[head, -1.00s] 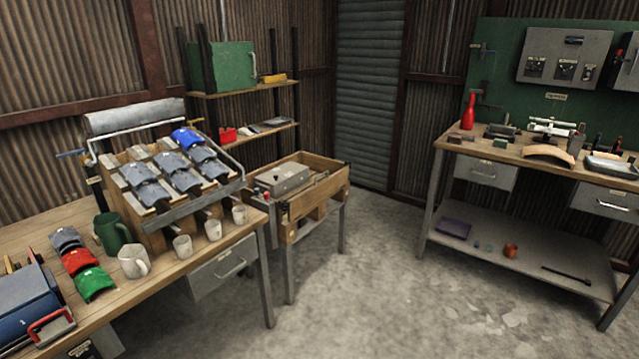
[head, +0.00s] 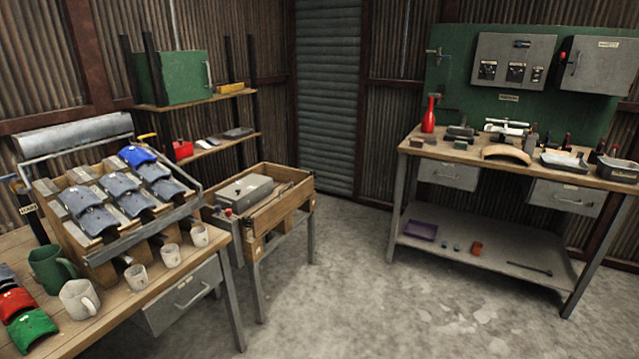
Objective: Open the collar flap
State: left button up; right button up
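Nothing in the head view can be clearly made out as a collar flap. A wooden sloped rack (head: 98,272) on the left bench holds rows of curved grey pieces (head: 97,221) and one curved blue piece (head: 137,156). A long grey rounded cover (head: 75,133) lies along the top of the rack's metal frame. I cannot tell whether any of these is the flap. Neither of my grippers is in view.
Several pale cups (head: 170,256) and a green mug (head: 50,271) stand near the rack. A wooden tray table (head: 292,194) holds a grey metal box (head: 243,190). A workbench (head: 440,152) with a red bottle (head: 429,120) stands right. The concrete floor (head: 340,290) between is clear.

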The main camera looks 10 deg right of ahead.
aim_at(265, 220)
jog(key=z, duration=0.85)
jog(key=i, duration=0.85)
jog(key=z, duration=0.75)
jog(key=i, duration=1.05)
jog(key=u, duration=0.7)
jog(key=i, duration=0.95)
jog(key=u, duration=0.75)
